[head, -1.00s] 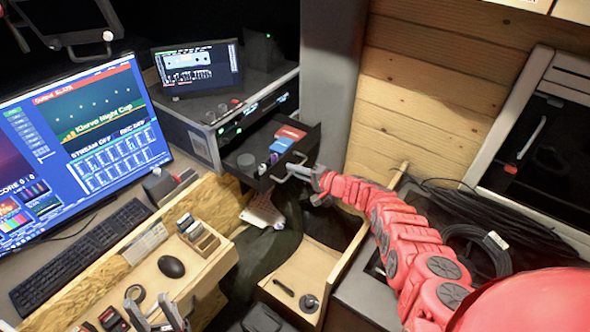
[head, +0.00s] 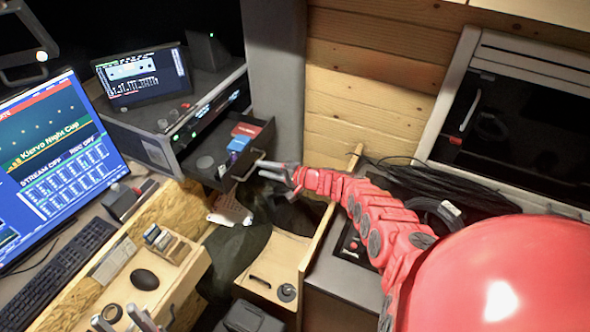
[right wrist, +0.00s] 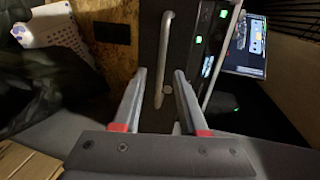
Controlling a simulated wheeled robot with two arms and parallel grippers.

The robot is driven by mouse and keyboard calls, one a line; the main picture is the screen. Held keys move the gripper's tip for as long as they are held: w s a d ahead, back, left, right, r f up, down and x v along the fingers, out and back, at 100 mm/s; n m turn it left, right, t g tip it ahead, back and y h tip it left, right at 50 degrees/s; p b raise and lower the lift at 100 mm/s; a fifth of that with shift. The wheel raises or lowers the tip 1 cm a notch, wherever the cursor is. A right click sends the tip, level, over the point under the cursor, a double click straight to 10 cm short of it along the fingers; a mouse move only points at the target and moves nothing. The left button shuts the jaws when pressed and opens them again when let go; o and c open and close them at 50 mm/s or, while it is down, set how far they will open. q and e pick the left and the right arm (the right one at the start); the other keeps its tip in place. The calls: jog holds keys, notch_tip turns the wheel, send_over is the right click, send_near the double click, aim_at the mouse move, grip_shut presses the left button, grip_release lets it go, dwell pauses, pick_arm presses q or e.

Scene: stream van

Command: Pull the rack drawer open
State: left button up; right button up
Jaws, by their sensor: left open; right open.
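The rack drawer (head: 203,178) stands pulled out from the rack (head: 160,145) in the head view, showing several items inside, among them a red box and a blue box. Its bar handle (head: 249,167) is on the drawer front; in the right wrist view the handle (right wrist: 164,60) is a pale upright bar. My right gripper (head: 264,170) is open and empty, just off the handle. In the right wrist view the handle lies ahead of the gap between its fingers (right wrist: 161,75). My left gripper (head: 122,321) is open at the bottom edge, partly cut off.
A desk with monitor (head: 55,150), keyboard (head: 55,268) and mouse (head: 145,279) is on the left. Black cables (head: 420,180) lie at the right. A small screen (head: 143,74) stands on the rack.

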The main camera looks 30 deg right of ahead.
jog(key=p+v, duration=0.2)
jog(key=v, duration=1.1)
jog(key=shift+a, duration=0.15)
